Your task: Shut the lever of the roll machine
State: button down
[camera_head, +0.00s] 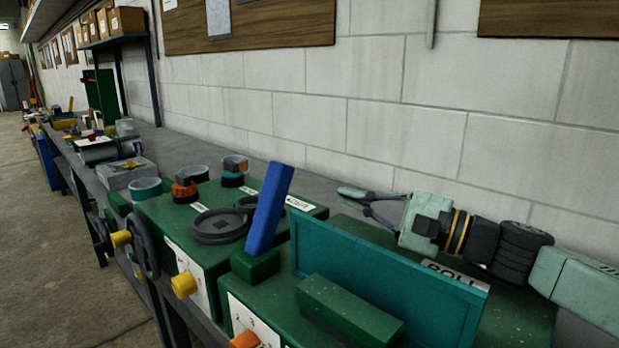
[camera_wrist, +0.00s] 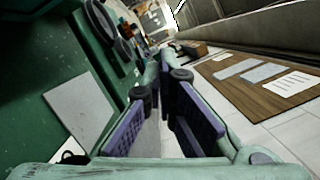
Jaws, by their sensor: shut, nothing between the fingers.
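The roll machine (camera_head: 400,248) is a green box with a "ROLL" label and a raised teal panel, at the lower right of the head view. A blue lever (camera_head: 268,212) stands nearly upright, leaning a little right, on a green block (camera_head: 254,265) at the machine's left. My gripper (camera_head: 342,194) is above and behind the machine, pointing left, to the right of the lever and apart from it. It is shut and empty. In the wrist view my gripper (camera_wrist: 166,78) shows its purple pads. The lever cannot be made out in that view.
Another green machine (camera_head: 180,225) with a round dark plate (camera_head: 221,226) stands left of the lever. Yellow (camera_head: 184,285) and orange (camera_head: 245,340) knobs stick out in front. A block wall (camera_head: 420,110) runs close behind the bench. The bench farther left is cluttered.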

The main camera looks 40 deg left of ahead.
aim_at(268, 214)
jog(key=s+a+r+p, duration=0.2)
jog(key=s+a+p, duration=0.1)
jog(key=s+a, duration=0.1)
jog(key=shift+s+a+r, duration=0.15)
jog(key=shift+s+a, duration=0.05)
jog(key=shift+a, duration=0.7)
jog(key=shift+s+r, duration=0.2)
jog(key=shift+s, duration=0.1)
